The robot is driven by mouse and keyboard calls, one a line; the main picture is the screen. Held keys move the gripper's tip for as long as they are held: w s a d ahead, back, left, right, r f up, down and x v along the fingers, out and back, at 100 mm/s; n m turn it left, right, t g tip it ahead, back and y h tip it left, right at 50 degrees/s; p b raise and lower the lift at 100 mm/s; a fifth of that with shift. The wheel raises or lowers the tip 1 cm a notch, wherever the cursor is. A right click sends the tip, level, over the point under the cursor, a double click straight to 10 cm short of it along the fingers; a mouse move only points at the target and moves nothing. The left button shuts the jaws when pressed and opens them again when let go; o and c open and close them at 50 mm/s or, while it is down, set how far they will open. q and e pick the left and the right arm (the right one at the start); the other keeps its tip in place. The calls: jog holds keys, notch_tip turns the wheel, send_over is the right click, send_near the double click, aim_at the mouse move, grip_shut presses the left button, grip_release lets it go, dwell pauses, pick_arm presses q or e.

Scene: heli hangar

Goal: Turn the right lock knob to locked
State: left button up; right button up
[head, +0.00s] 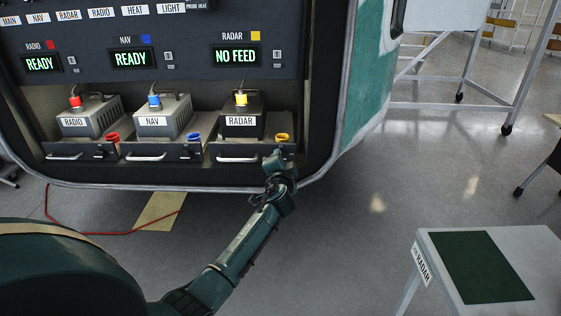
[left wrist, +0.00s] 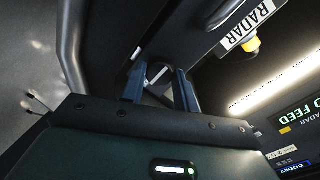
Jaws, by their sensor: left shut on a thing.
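The radar tray, with its pale handle (head: 237,158), is the rightmost of three in the bay in the head view. My left gripper (head: 275,162) reaches the right end of its front edge, below a yellow ring (head: 282,137), and hides the lock knob there. In the left wrist view my left gripper (left wrist: 160,78) has its two fingers on either side of the right lock knob (left wrist: 157,73), shut on it. The knob is dark with a pale line across it, slanted in this view. My right gripper is not in view.
The radar unit (head: 240,122) sits on the tray with a yellow plug; its display reads NO FEED (head: 236,56). The radio (head: 90,121) and nav (head: 165,121) units stand to the left. A stand marked RADAR (head: 545,262) with a dark green pad is at lower right.

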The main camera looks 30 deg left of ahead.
pick_arm(q)
jog(key=o, duration=1)
jog(key=shift+c, duration=0.2)
jog(key=shift+s+d, duration=0.1)
jog(key=v, duration=1.3)
jog(key=shift+b, duration=0.3)
jog(key=shift+f, duration=0.1)
jog(key=s+d+f+g+h, duration=0.1)
jog(key=s+d+f+h, duration=0.6)
jog(key=f, duration=0.5)
jog(key=s+d+f+n+g+h, duration=0.1)
jog(key=s+d+f, duration=0.3)
jog(key=s, duration=0.4)
jog(key=s+d+f+n+g+h, duration=0.1)
jog(key=s+d+f+n+h, duration=0.1)
jog(key=s+d+f+h, duration=0.2)
jog(key=s+d, duration=0.3)
jog(key=s, duration=0.1)
jog(key=shift+s+d+g, duration=0.3)
jog(key=shift+s+g, duration=0.1)
